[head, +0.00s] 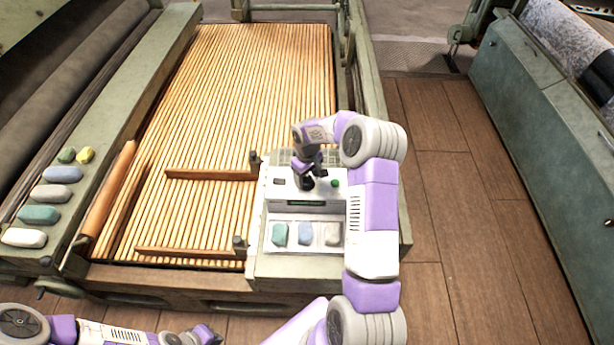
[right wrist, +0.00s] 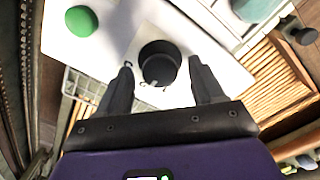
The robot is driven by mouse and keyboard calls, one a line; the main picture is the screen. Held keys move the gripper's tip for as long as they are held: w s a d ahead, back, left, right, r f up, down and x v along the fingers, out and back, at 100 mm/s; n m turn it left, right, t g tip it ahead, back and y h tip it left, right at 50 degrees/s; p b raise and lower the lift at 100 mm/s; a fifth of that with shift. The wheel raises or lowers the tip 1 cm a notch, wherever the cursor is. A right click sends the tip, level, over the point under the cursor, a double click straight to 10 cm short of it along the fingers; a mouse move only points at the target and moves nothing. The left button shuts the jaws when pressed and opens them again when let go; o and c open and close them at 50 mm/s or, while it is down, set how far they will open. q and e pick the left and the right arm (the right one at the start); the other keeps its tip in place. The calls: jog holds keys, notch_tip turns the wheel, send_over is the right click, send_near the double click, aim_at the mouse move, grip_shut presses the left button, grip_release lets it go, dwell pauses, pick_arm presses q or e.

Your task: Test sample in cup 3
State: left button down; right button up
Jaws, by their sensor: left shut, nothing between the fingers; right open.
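A pale tester box (head: 272,191) stands on the lattice's near right corner. I cannot read any cup numbers. My right gripper (head: 310,178) is over the box top, open. My left gripper (head: 212,336) is shut and empty at the bottom left.
Several coloured lumps, including a white one (head: 24,238), lie along the green ledge at left. The slatted lattice (head: 240,90) has wooden bars (head: 210,174) on it. A green machine (head: 530,100) stands at right, with bare plank floor (head: 445,180) between.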

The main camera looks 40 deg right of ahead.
jog(key=c, duration=1.1)
jog(key=shift+o, duration=0.2)
jog(key=m, duration=0.4)
jog(key=shift+m+b, duration=0.3)
jog(key=shift+b, duration=0.1)
jog(key=m, duration=0.4)
jog(key=shift+m, duration=0.3)
jog(key=o, duration=1.1)
jog(key=shift+c, duration=0.2)
jog(key=shift+r, duration=0.1)
